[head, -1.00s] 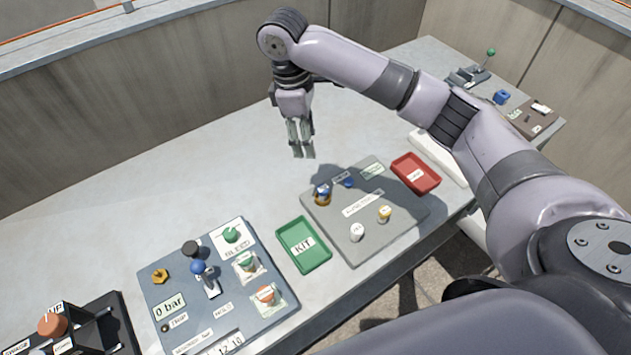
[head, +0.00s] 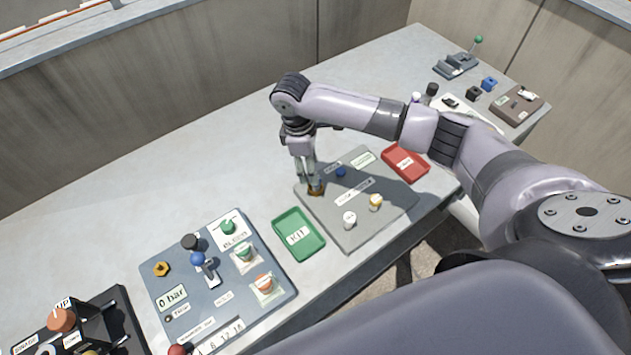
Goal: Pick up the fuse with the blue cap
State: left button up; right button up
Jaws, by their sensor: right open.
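My right gripper (head: 309,182) points down at the left corner of the grey fuse board (head: 330,215). A small blue piece (head: 341,172) sits on the board to the right of the gripper. A white-capped fuse (head: 349,220) and a yellow-and-white one (head: 376,202) stand nearer the front. My left gripper is not in view.
A green KIT tray (head: 278,232) lies left of the board and a red tray (head: 426,173) right of it. A blue-grey panel (head: 225,296) with knobs and a lever stands at the front left. The table behind the gripper is clear.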

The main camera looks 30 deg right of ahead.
jog(key=f, duration=0.1)
jog(key=f+p, duration=0.1)
jog(key=s+f, duration=0.1)
jog(key=f, duration=0.1)
jog(key=shift+d, duration=0.35)
jog(key=shift+c, duration=0.2)
grip_shut()
